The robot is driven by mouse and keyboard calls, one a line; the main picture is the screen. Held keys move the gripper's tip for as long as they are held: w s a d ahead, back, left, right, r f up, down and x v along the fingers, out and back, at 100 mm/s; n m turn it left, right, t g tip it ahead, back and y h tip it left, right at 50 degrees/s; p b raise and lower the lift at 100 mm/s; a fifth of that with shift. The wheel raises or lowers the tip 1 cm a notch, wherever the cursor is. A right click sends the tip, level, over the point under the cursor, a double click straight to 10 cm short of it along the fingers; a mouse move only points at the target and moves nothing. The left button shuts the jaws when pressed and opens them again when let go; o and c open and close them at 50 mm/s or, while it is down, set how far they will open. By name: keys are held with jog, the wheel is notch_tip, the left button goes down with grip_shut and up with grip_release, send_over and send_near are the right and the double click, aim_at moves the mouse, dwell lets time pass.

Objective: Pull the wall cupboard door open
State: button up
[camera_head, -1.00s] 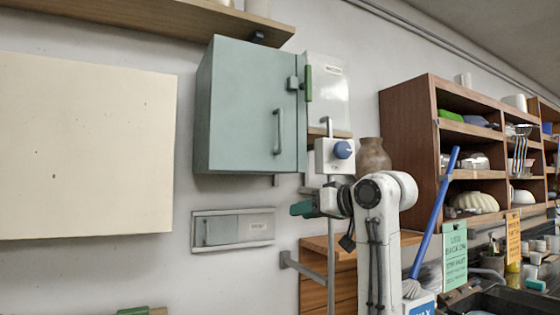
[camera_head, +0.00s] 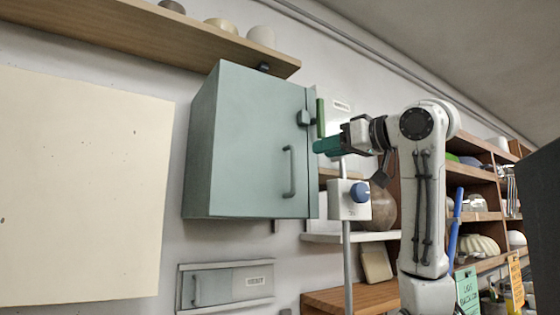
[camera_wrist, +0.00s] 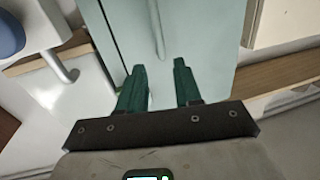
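The grey-green wall cupboard (camera_head: 200,150) hangs on the wall, and its door (camera_head: 255,120) looks shut. A vertical grey bar handle (camera_head: 289,172) is near the door's right edge. Above it, a grey latch block (camera_head: 303,118) sits beside an upright green lever (camera_head: 320,117). My gripper (camera_head: 320,146) has green fingers and points left, just right of the door's edge, higher than the handle's middle. In the wrist view my gripper (camera_wrist: 158,72) has its fingers apart with nothing between them. The door (camera_wrist: 205,35) lies beyond, with the handle (camera_wrist: 157,28) ahead of the gap.
A wooden shelf (camera_head: 130,32) with pots runs above the cupboard. A white box with a blue knob (camera_head: 348,199) stands on a pole below my gripper. A brown vase (camera_head: 380,208) and wooden shelving (camera_head: 470,195) are to the right. A cream panel (camera_head: 80,185) is left.

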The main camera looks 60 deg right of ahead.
aim_at(295, 156)
jog(key=p+x, duration=0.4)
jog(key=x, duration=0.7)
grip_shut()
dwell(0.4)
